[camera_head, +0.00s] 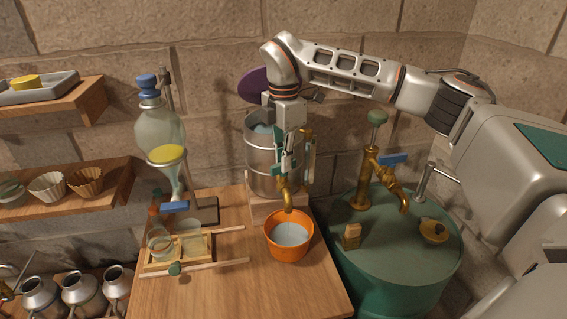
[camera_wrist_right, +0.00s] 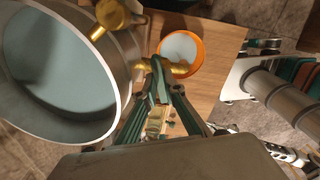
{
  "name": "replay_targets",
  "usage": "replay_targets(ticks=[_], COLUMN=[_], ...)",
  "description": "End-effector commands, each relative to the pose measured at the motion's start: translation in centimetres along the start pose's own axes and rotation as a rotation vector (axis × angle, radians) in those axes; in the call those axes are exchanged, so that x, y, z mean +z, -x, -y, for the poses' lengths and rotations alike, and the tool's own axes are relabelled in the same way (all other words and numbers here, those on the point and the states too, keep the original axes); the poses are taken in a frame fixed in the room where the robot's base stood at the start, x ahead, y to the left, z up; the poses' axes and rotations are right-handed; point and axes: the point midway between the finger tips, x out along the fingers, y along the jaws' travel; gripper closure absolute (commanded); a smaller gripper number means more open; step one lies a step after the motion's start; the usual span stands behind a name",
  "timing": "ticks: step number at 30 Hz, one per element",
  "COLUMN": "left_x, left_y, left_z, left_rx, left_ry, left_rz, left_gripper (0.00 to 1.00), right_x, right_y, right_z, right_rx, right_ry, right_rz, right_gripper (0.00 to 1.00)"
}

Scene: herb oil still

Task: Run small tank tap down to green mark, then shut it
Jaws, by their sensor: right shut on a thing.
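The small tank (camera_head: 258,178) is a metal cylinder on a wooden block, and the wrist view shows pale liquid inside its rim (camera_wrist_right: 119,62). Its brass tap (camera_head: 287,197) points down over an orange bucket (camera_head: 289,251), which holds pale liquid and also shows in the wrist view (camera_wrist_right: 199,54). My right gripper (camera_head: 286,172) reaches down in front of the tank and is shut on the tap; in the wrist view its fingertips (camera_wrist_right: 160,80) meet at the brass. The fingers hide the tap handle. I cannot make out a green mark or a stream. My left gripper is not in view.
A glass separating funnel (camera_head: 158,128) on a stand and a wooden rack (camera_head: 176,262) with glass jars stand left of the bucket. A green drum (camera_head: 388,262) with a brass tap (camera_head: 380,180) stands right. The table's front middle is clear.

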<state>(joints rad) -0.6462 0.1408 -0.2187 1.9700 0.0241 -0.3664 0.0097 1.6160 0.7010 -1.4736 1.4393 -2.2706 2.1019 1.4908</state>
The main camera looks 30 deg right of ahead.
Motion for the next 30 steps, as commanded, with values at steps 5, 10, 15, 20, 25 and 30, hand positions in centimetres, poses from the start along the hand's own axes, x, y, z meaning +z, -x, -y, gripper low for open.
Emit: replay_targets(ticks=[5,10,15,20,25,30], left_x=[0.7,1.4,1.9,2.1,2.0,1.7], left_y=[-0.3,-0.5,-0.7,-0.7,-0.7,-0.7], left_z=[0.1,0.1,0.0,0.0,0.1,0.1], left_rx=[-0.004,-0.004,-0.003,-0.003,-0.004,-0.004], left_ry=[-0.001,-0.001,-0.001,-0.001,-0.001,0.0], left_rz=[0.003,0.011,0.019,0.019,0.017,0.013], left_gripper=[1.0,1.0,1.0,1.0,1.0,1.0], right_x=[0.0,0.0,0.0,0.0,0.0,0.0], right_y=[-0.1,0.0,0.0,0.0,0.1,0.1], right_z=[0.0,0.0,0.0,0.0,0.0,0.0], right_rx=[0.0,0.001,0.001,0.001,0.001,0.001], right_ry=[-0.148,-0.261,-0.339,-0.381,-0.401,-0.404], right_rz=[0.0,0.0,0.0,0.0,0.0,0.0], right_gripper=[1.0,1.0,1.0,1.0,1.0,1.0])
